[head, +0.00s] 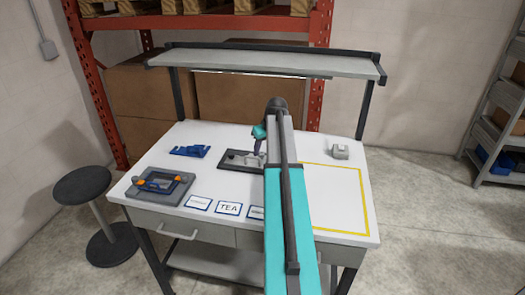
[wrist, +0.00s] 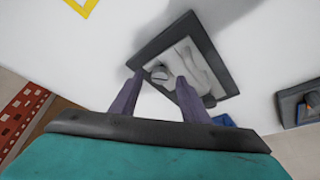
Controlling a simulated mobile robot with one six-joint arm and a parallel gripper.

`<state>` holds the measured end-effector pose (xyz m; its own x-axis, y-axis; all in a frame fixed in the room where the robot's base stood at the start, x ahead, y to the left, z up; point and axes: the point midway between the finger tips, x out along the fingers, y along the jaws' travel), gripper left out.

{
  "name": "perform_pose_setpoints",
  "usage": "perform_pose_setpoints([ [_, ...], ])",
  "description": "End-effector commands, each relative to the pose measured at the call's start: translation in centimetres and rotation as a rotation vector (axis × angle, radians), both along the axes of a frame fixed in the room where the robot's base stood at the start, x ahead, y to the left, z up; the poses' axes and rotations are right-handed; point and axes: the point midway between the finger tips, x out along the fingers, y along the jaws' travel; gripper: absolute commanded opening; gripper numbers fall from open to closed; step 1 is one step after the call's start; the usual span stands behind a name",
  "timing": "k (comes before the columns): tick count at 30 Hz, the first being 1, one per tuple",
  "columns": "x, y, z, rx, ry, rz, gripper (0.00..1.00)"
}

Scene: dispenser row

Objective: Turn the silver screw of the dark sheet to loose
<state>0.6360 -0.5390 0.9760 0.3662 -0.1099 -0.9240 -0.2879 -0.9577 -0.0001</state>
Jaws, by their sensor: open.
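The dark sheet (head: 228,166) lies on the white table, left of my arm. It also shows in the wrist view as a dark rim (wrist: 212,52) around a pale grey panel (wrist: 192,62).
A blue part (head: 190,151) and a grey tray with orange pieces (head: 160,186) lie to the left. Labelled cards, one reading TEA (head: 229,208), lie in front. A small grey block (head: 340,152) stands back right. The yellow-outlined area (head: 345,200) is clear. A shelf (head: 270,62) hangs above.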

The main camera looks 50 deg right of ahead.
Motion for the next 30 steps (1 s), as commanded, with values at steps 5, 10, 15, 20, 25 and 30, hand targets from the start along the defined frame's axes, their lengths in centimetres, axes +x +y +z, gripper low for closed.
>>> perform_pose_setpoints([
  [5,0.4,-0.2,-1.0,0.000,0.000,0.000,0.42],
  [10,0.5,-0.2,-1.4,0.000,0.000,0.000,0.42],
  [15,0.5,-0.2,-1.4,-0.001,-0.001,-0.001,0.42],
  [20,0.5,-0.2,-1.4,-0.001,-0.001,-0.001,0.27],
  [25,0.5,-0.3,-1.4,-0.001,-0.001,-0.001,0.00],
  [30,0.4,-0.2,-1.4,0.001,0.000,0.002,0.00],
])
